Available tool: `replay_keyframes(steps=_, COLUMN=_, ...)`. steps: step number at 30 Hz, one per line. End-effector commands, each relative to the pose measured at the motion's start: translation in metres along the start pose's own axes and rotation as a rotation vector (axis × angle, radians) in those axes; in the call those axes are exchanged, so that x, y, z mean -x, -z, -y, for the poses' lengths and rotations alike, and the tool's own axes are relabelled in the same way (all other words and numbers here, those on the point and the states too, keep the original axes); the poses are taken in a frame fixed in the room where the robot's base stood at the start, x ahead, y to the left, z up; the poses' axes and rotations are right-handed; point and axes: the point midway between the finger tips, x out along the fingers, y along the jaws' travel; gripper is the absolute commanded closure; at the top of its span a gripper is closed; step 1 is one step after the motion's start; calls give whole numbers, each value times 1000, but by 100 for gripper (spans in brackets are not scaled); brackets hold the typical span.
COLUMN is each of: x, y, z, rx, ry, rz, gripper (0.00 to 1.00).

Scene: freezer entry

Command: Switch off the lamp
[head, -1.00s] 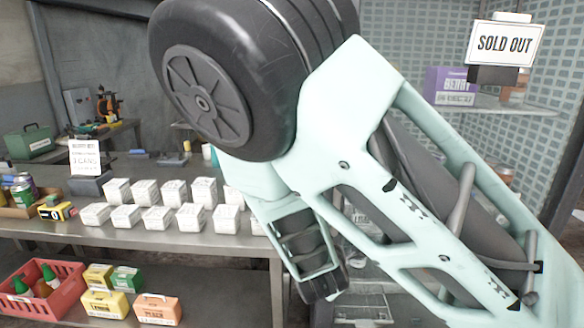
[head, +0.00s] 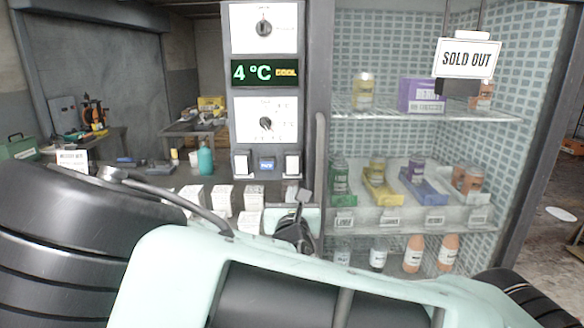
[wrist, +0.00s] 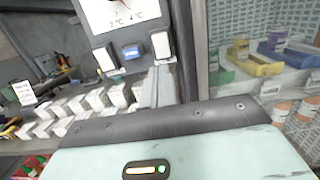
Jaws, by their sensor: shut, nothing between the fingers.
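No lamp can be made out for sure. A control panel (head: 263,95) beside the glass case carries two dials and a green "4°C COOL" display. Low on it are a left white switch (head: 241,165), a small blue button (head: 267,165) and a right white switch (head: 292,165); which one works the lamp I cannot tell. In the wrist view the left switch (wrist: 104,60), blue button (wrist: 131,52) and right switch (wrist: 160,44) show at the top. My gripper (head: 302,195) is shut and empty, its grey fingertips (wrist: 158,78) just below the right switch; contact is unclear.
A shelved display case (head: 425,115) with bottles and boxes stands right, with a "SOLD OUT" sign (head: 467,58) in front. White cartons (head: 222,198) and a teal bottle (head: 206,158) stand left on a bench. My arm hides much of the lower foreground.

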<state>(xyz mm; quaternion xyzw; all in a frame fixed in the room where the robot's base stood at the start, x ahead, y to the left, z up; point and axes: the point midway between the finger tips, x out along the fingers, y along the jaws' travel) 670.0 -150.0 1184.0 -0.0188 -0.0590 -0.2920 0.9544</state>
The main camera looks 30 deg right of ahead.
Motion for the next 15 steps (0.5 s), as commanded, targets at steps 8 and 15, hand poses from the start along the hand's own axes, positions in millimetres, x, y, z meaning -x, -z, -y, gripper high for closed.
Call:
replay_keyframes(steps=8, x=-39, y=-3, z=2, rx=-2, ry=5, rz=0, gripper=100)
replay_keyframes(steps=15, x=-88, y=-4, z=2, rx=-2, ry=4, rz=-1, gripper=100)
